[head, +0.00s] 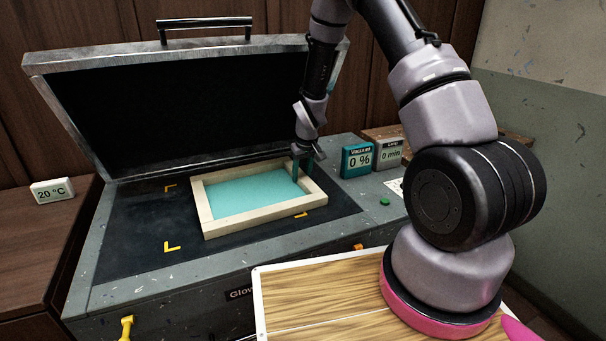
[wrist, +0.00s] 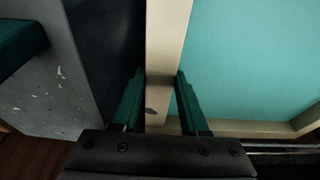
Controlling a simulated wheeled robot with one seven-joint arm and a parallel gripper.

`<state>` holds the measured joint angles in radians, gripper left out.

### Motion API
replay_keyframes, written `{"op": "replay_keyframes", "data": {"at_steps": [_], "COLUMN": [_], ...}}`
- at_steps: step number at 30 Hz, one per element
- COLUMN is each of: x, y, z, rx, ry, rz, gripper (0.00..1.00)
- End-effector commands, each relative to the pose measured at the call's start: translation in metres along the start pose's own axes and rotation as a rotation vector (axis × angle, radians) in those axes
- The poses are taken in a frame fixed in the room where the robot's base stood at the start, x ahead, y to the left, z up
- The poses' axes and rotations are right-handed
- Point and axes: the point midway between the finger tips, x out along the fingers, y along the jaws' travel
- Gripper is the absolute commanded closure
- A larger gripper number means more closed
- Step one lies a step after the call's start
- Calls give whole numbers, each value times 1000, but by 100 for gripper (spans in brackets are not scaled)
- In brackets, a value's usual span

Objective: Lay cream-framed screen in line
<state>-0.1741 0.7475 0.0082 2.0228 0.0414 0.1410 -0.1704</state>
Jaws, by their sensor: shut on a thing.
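The cream-framed screen (head: 258,225) with a teal mesh (head: 245,193) lies on the black bed (head: 130,245) of the open unit. The screen sits to the right of both left marks, with a gap, and looks slightly turned. The front right mark lies close against its front edge. My gripper (head: 303,170) is shut on the screen's right bar. In the wrist view, its green fingers (wrist: 160,98) straddle the cream bar (wrist: 167,45). A back right mark is not visible.
The unit's lid (head: 185,95) stands open behind the bed. A vacuum display (head: 357,160) reading 0 % and a lamp display (head: 391,152) reading 0 min stand right of the bed. A green button (head: 384,202) is nearby. Bare bed lies left of the screen.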

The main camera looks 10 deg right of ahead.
Motion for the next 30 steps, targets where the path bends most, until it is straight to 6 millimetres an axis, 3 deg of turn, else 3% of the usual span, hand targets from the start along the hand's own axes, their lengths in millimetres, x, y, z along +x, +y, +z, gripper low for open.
{"op": "replay_keyframes", "data": {"at_steps": [30], "x": [0], "y": [-20], "z": [1], "rx": [9], "ry": [1], "rz": [2], "gripper": [100]}}
